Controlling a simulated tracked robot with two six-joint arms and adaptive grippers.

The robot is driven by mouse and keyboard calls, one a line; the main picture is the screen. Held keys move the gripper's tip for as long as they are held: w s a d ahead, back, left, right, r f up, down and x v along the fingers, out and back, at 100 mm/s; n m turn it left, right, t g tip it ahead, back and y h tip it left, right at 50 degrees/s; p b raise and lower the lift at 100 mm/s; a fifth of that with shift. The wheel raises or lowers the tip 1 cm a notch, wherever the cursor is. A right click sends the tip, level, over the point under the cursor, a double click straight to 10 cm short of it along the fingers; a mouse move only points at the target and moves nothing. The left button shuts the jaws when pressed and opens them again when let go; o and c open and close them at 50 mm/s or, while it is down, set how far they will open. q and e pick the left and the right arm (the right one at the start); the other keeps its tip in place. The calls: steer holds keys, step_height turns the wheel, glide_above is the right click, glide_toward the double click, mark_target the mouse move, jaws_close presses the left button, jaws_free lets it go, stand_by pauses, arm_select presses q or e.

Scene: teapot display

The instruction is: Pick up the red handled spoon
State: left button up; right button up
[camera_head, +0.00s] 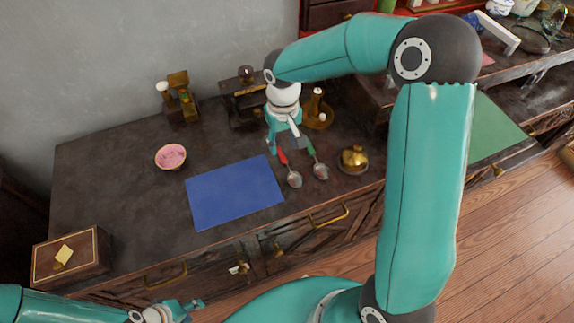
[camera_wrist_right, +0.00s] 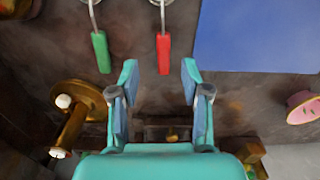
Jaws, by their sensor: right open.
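The red-handled spoon (camera_head: 294,179) lies on the dark cabinet top, its handle pointing away toward the wall. In the right wrist view its red handle (camera_wrist_right: 164,53) appears between and slightly beyond the fingertips. My right gripper (camera_wrist_right: 159,68) is open and empty, with a finger to each side of the handle's end; contact cannot be seen. In the head view my right gripper (camera_head: 287,141) hangs over the handle end. A green-handled spoon (camera_head: 320,171) lies parallel to its right. My left gripper (camera_head: 182,310) is low at the front, off the cabinet; its opening is unclear.
A blue mat (camera_head: 234,192) lies left of the spoons. A pink-filled bowl (camera_head: 171,157) stands beyond it. A brass-coloured domed pot (camera_head: 354,159) stands to the right. A wooden box (camera_head: 71,257) is at the front left.

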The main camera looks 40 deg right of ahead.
mark_target(282, 155)
steer(key=f, duration=0.4)
steer(key=shift+w+a+f, duration=0.15)
steer(key=shift+a+f, duration=0.05)
steer(key=shift+c, duration=0.3)
jaws_close()
